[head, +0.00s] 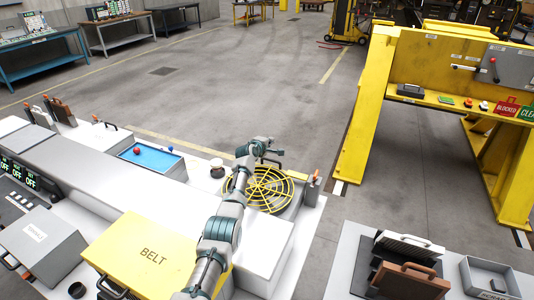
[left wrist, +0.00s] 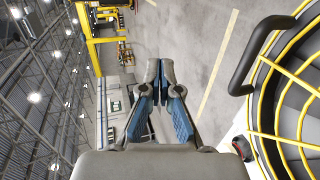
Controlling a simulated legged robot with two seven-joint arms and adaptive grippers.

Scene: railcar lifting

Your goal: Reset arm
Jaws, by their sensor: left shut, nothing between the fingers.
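My left arm (head: 222,230) reaches up from the bottom middle of the head view. My left gripper (head: 272,156) is above the far edge of the round yellow fan guard (head: 262,188). In the left wrist view its fingers (left wrist: 158,66) are together, with nothing between them. The guard also shows large at the right of the left wrist view (left wrist: 296,62), beside the gripper and apart from it. A black curved handle (left wrist: 240,75) is there too. My right gripper is not in view.
A yellow BELT cover (head: 155,255) lies left of my arm. A blue tray (head: 150,158) with a red and a blue ball is farther left. A yellow gantry (head: 365,110) with buttons and signs stands at the right. A grey bench (head: 345,270) holds cases. Open floor (head: 240,80) lies beyond.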

